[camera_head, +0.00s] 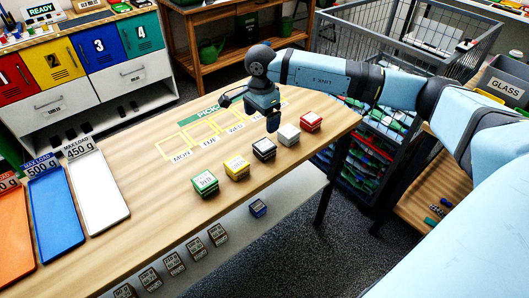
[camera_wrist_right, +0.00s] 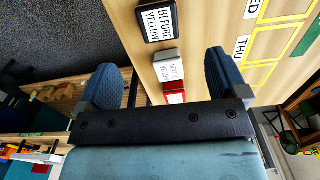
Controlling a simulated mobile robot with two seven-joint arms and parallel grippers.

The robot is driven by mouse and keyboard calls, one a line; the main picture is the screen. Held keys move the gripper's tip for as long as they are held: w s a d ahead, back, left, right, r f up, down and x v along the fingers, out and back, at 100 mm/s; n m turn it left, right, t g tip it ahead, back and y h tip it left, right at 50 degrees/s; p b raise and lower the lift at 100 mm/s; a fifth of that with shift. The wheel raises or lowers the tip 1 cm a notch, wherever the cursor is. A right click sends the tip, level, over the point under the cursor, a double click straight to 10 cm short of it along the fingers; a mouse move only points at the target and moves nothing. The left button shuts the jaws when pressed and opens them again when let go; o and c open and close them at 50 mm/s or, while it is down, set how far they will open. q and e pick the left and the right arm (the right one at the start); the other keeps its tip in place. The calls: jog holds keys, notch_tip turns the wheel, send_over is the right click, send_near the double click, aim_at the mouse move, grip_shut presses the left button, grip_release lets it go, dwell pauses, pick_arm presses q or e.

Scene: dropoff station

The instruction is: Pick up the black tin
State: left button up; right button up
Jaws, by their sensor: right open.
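The black tin (camera_head: 264,149) stands on the wooden table in the row of tins, between the yellow and white tins. In the right wrist view the black tin (camera_wrist_right: 160,22) shows a white label reading "BEFORE YELLOW". My right gripper (camera_head: 272,120) hangs above the table, just behind and above the black tin, apart from it. In the right wrist view its two blue fingers (camera_wrist_right: 162,72) are spread with nothing between them at the tips; the white tin (camera_wrist_right: 166,66) and red tin (camera_wrist_right: 174,92) show below. My left gripper is not in view.
A green tin (camera_head: 205,183), yellow tin (camera_head: 237,167), white tin (camera_head: 289,134) and red tin (camera_head: 311,121) stand close by in one row. Yellow outlined day squares (camera_head: 172,143) lie behind. Orange, blue (camera_head: 55,210) and white trays are at the left.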

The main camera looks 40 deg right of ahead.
aim_at(265, 144)
notch_tip(265, 144, down, 8)
jog(key=shift+r, duration=0.1)
jog(key=shift+s+d+f+p, duration=0.1)
jog(key=shift+d+f+p, duration=0.15)
jog(key=shift+f, duration=1.1)
jog(key=shift+d+f+p, duration=0.1)
jog(key=shift+f+p, duration=0.15)
jog(key=shift+f, duration=1.05)
jog(key=c, duration=1)
jog(key=shift+r, duration=0.1)
